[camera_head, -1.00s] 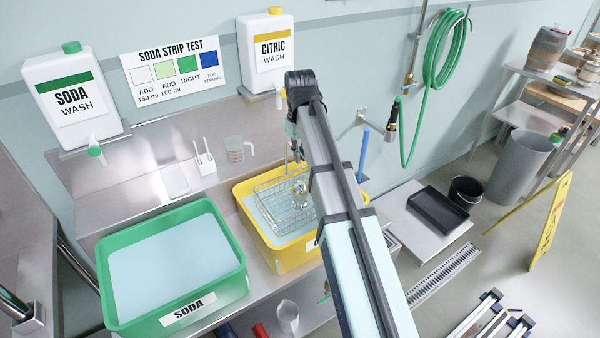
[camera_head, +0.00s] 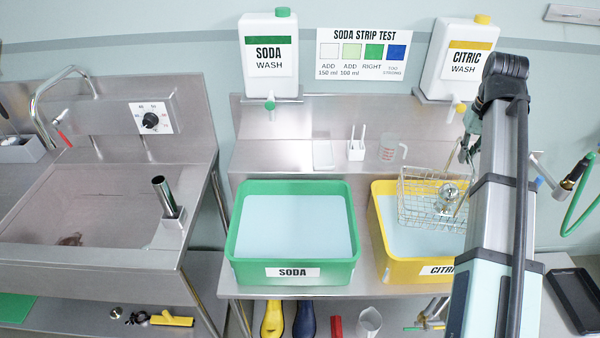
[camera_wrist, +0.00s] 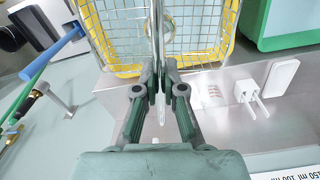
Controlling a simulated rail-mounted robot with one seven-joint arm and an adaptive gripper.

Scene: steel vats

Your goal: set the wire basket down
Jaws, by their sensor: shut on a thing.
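The wire basket (camera_head: 420,208) is a silver mesh box with shiny metal parts in it. In the head view it overlaps the yellow CITRIC tub (camera_head: 385,255), with its top above the tub's back rim. I cannot tell whether its bottom touches the pale liquid. My gripper (camera_head: 466,152) is partly hidden by my arm at the basket's right. In the wrist view my gripper (camera_wrist: 158,78) is shut on the basket's upright handle (camera_wrist: 157,35). The mesh (camera_wrist: 108,25) shows there with the yellow tub (camera_wrist: 208,58) behind it.
The green SODA tub (camera_head: 292,273), full of pale liquid, stands left of the yellow tub. A steel sink (camera_head: 90,215) is farther left. Soda (camera_head: 270,60) and citric (camera_head: 457,62) containers hang above.

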